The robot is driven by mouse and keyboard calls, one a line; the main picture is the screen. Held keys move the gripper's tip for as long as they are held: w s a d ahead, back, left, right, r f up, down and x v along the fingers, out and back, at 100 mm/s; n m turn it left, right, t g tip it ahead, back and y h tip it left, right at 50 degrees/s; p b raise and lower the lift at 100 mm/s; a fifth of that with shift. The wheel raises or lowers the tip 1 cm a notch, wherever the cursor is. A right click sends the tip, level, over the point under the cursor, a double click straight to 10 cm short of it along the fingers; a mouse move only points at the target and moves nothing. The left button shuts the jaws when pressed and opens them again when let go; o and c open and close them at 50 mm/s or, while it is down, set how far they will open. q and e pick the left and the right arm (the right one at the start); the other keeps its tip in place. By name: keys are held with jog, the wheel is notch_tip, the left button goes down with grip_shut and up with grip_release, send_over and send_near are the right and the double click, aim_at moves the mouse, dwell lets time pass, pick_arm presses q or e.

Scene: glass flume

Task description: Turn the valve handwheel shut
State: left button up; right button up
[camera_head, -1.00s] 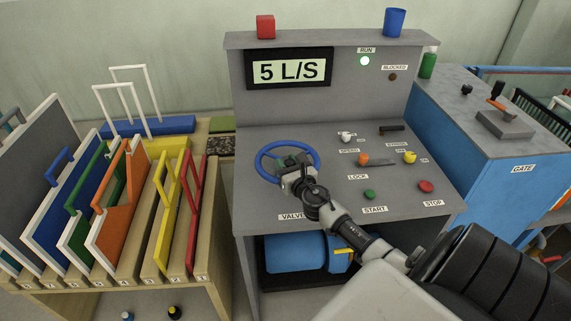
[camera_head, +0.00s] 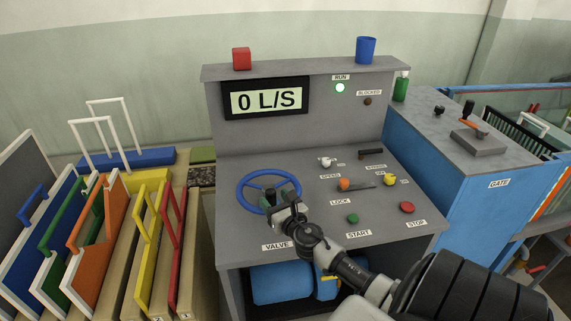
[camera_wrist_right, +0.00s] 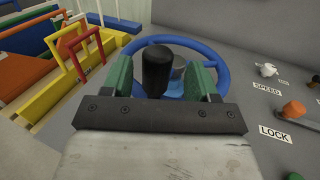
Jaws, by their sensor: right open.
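The blue valve handwheel (camera_head: 243,202) lies on the grey console top above the VALVE label, and its rim also shows in the right wrist view (camera_wrist_right: 222,68). A black knob (camera_wrist_right: 157,68) stands up from the wheel. My right gripper (camera_head: 279,199) is over the near right part of the wheel. In the wrist view its green-padded fingers are apart, one on each side of the knob, with a gap visible on the right side. The wheel's hub is partly hidden behind the knob and fingers. The display (camera_head: 267,99) reads 0 L/S. My left gripper is not in view.
The RUN lamp (camera_head: 340,87) is lit. Coloured panels in a wooden rack (camera_head: 187,265) stand left; a blue GATE cabinet (camera_head: 470,205) stands right.

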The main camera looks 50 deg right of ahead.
jog(key=b+v, duration=0.1)
jog(key=v, duration=0.6)
